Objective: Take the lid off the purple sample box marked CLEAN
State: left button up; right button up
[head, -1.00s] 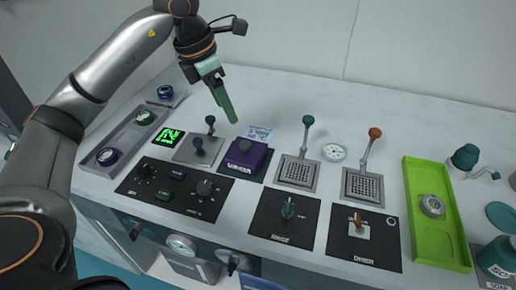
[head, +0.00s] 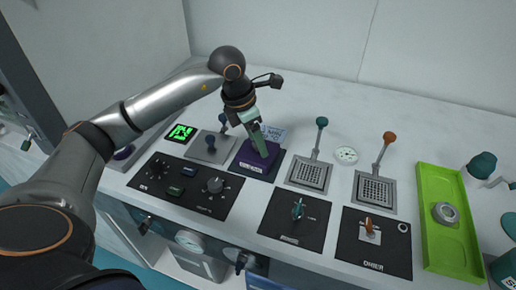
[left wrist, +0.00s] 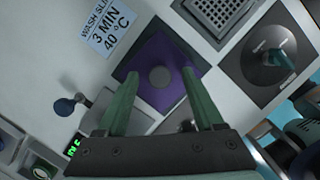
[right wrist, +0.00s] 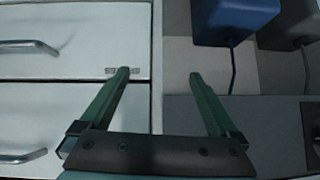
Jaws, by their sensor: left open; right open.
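The purple sample box (head: 262,168) stands on a dark mat on the table, with light lettering on its front face. In the left wrist view its purple lid (left wrist: 174,62) shows from above, with a round grey knob (left wrist: 160,77) in the middle. My left gripper (head: 262,152) points down over the box, and its green fingers (left wrist: 158,75) are open on either side of the knob. I cannot tell how far above the lid the fingertips are. My right gripper (right wrist: 160,75) is open and empty, in front of drawers away from the tabletop.
A knob panel (head: 185,188) lies in front. A green tray (head: 440,205) is far right.

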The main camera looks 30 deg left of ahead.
pick_arm(q)
grip_shut()
dwell(0.6)
